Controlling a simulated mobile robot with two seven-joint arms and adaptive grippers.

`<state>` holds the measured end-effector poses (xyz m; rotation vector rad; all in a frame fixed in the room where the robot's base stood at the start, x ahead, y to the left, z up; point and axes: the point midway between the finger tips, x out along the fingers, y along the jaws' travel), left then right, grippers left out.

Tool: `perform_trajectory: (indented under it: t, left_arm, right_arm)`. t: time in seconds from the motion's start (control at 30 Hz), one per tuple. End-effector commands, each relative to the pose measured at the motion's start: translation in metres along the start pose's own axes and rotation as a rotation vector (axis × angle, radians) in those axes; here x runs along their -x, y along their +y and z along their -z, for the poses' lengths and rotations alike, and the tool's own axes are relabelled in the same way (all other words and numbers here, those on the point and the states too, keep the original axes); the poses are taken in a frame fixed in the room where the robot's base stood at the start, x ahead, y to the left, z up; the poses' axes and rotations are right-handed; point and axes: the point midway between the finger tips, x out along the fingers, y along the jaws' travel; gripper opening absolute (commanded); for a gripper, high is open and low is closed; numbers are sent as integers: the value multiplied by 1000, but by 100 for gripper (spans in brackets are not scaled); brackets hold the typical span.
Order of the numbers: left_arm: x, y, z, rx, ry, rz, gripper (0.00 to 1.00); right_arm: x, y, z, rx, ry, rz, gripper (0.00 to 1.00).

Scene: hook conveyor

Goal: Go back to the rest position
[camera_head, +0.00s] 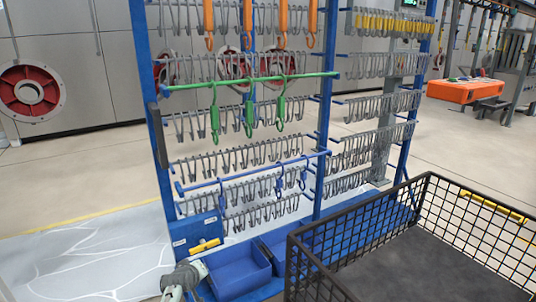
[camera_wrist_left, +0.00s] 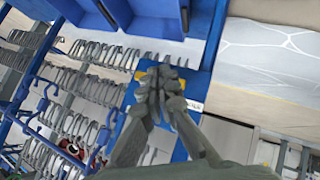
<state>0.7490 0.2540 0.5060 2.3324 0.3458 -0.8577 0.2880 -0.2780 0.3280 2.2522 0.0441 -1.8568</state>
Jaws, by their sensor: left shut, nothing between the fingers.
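My left gripper (camera_head: 184,276) shows at the bottom edge of the head view, in front of the rack's lower left corner. In the left wrist view, its fingers (camera_wrist_left: 163,78) are together with nothing seen between them. Behind the fingertips is a blue box (camera_wrist_left: 192,88) with a yellow part. The same blue box (camera_head: 196,236) is on the rack's lower left in the head view. My right gripper is in neither view.
The blue rack (camera_head: 146,110) carries rows of grey hooks. Green hooks (camera_head: 249,112) and blue hooks (camera_head: 279,187) hang from coloured bars; orange hooks (camera_head: 247,20) hang above. Blue bins (camera_head: 238,279) stand low. A black wire basket (camera_head: 440,220) fills the lower right.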

Motion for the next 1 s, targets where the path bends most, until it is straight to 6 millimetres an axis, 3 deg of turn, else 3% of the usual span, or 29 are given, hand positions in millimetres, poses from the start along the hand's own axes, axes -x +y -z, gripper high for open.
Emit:
perform_trajectory:
  t: [0.03,0.2,0.4,0.5,0.6,0.7,0.83,1.0]
  left_arm:
    - [7,-36,-28,-66,-35,44,0]
    - [44,-128,-112,-302,-164,151,0]
    - [114,-221,-210,-580,-359,232,0]
    - [155,-255,-253,-703,-458,250,0]
    - [191,-279,-286,-798,-540,255,0]
    - [215,-293,-306,-859,-596,253,0]
    - [230,-300,-317,-894,-629,250,0]
    - [230,-300,-318,-895,-630,250,0]
  right_arm:
    - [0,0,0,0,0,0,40]
    - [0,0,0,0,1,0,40]
    - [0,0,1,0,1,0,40]
    - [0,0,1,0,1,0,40]
    - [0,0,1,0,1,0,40]
    - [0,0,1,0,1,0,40]
    - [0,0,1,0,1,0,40]
    - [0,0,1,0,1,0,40]
